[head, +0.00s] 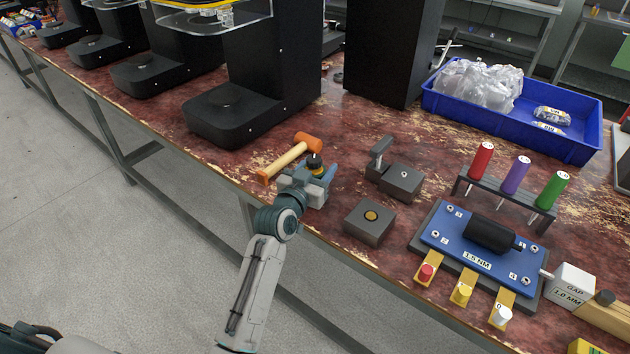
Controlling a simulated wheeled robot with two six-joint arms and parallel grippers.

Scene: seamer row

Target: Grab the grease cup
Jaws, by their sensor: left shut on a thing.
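The grease cup appears to be the small dark cup with a yellow band (315,163). Its top shows just above the jaws of my left gripper (311,180). The gripper is shut on it at the front edge of the bench, and the jaws hide the cup's lower part. I cannot tell whether its base touches the bench. My right gripper is not in view.
An orange mallet (292,155) lies just behind my left gripper. Grey metal blocks (369,222) stand to the right, then a blue fixture plate (450,250) and a rack of coloured handles (507,196). Black machines (230,112) line the bench behind.

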